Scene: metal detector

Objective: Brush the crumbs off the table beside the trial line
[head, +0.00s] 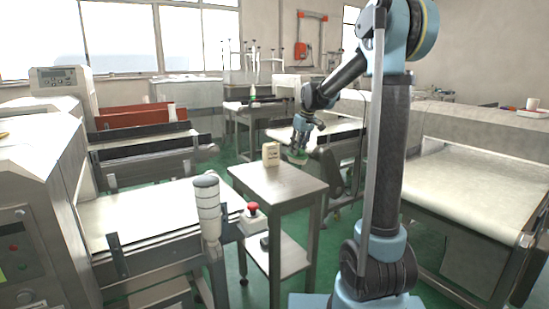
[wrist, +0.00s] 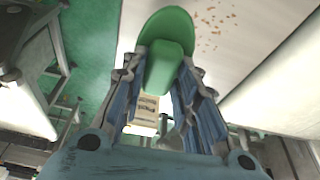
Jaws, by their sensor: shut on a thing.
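My gripper (head: 301,144) is shut on a green brush (wrist: 168,45). The brush has a rounded front and a block-like grip between the fingers (wrist: 166,75). In the head view the brush (head: 297,157) is at the far edge of the small metal table (head: 283,188); I cannot tell whether it touches the top. Brown crumbs (wrist: 214,30) lie scattered on a pale surface to the right of the brush in the wrist view. I cannot make out the crumbs in the head view.
A cream box (head: 271,154) stands on the table's far left part, close to my gripper. A red button on a box (head: 252,212) and a white-grey post (head: 207,205) stand left of the table. Conveyor lines (head: 470,185) flank it. Green floor shows between them.

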